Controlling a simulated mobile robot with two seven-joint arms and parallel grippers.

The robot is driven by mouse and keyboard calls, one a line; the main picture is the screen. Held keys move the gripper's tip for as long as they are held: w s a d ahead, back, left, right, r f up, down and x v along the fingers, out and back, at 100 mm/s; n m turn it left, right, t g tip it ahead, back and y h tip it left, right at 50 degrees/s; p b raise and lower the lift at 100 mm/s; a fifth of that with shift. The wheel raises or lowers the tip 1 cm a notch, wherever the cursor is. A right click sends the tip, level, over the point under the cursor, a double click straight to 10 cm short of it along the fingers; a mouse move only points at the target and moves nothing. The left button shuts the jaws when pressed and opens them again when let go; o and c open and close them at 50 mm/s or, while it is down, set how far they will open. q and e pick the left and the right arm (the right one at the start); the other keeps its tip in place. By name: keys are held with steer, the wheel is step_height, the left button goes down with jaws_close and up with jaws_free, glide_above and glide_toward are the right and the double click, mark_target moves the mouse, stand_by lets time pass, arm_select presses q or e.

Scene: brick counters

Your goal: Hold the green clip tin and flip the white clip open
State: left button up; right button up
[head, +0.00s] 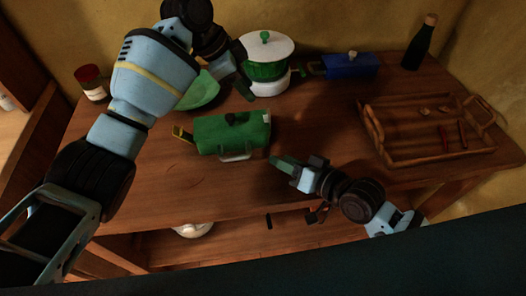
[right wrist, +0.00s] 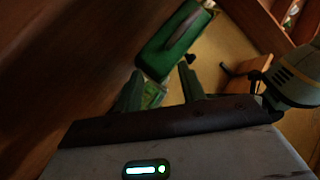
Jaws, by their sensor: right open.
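The green clip tin (head: 232,132) lies on the wooden counter, with a dark knob on top and a yellow piece at its left end. Its white clip (head: 238,157) is a pale loop along the near side. The tin (right wrist: 172,48) also shows beyond the fingers in the right wrist view. My left gripper (head: 243,85) is above and behind the tin, apart from it; its jaw state is unclear. My right gripper (head: 292,165) is open and empty, to the right of the tin and near the counter's front. Its fingers also show in the right wrist view (right wrist: 160,84).
Behind the tin are a green bowl (head: 203,92), a green pot with a white lid (head: 266,50) and a blue box (head: 350,66). A wooden tray (head: 400,160) is at right, a dark bottle (head: 420,42) at back right, a red-lidded jar (head: 91,84) at left.

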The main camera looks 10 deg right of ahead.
mark_target(233, 159)
steer(key=a+m+g, duration=0.1)
steer(key=w+a+m+g+y, duration=0.1)
steer(key=a+m+g+y, duration=0.1)
steer(key=m, duration=0.1)
steer(key=shift+w+a+r, duration=0.15)
steer(key=shift+a+r, duration=0.2)
steer(key=shift+a, duration=0.05)
steer(key=shift+w+a+r+m+g, duration=0.1)
steer(key=shift+a+m+g, duration=0.25)
steer(key=shift+m+g, duration=0.25)
steer(key=m, duration=0.1)
steer(key=m+g, duration=0.1)
steer(key=m, duration=0.1)
steer(key=shift+w+a+r+g+y, duration=0.15)
steer(key=shift+a+r+g+y, duration=0.15)
steer(key=shift+a, duration=0.1)
steer(key=m+g, duration=0.1)
steer(key=m, duration=0.2)
steer(key=shift+w+r+m+g, duration=0.1)
steer(key=shift+r+m+g, duration=0.2)
steer(key=shift+g, duration=0.1)
steer(key=shift+a, duration=0.1)
steer(key=shift+x, duration=3.85)
jaws_close()
